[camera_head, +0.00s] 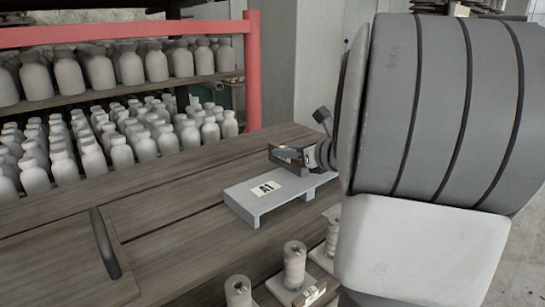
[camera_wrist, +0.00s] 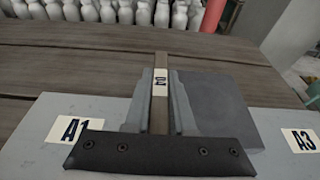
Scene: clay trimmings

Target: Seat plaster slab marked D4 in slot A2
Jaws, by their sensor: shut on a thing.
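My gripper (camera_head: 318,154) is shut on a thin brownish slab (camera_head: 283,152) above the far side of a pale grey rack (camera_head: 241,197). In the wrist view my gripper (camera_wrist: 161,78) has one grey finger on each side of the slab (camera_wrist: 160,115). Its white label lies sideways and seems to read D4. The rack shows an A1 label (camera_wrist: 72,130) to the left and an A3 label (camera_wrist: 302,140) to the right. The slab is between them. Slot A2 and the slab's lower edge are hidden, so I cannot tell whether the slab is in the slot.
The rack stands on a wooden bench (camera_head: 160,215). A dark bar (camera_head: 104,244) is at left. Spools (camera_head: 294,265) stand on small bases near the front. Shelves of bottles (camera_head: 122,153) with a red frame (camera_head: 253,70) stand behind. A dark grey patch (camera_wrist: 220,100) beside the slab is unclear.

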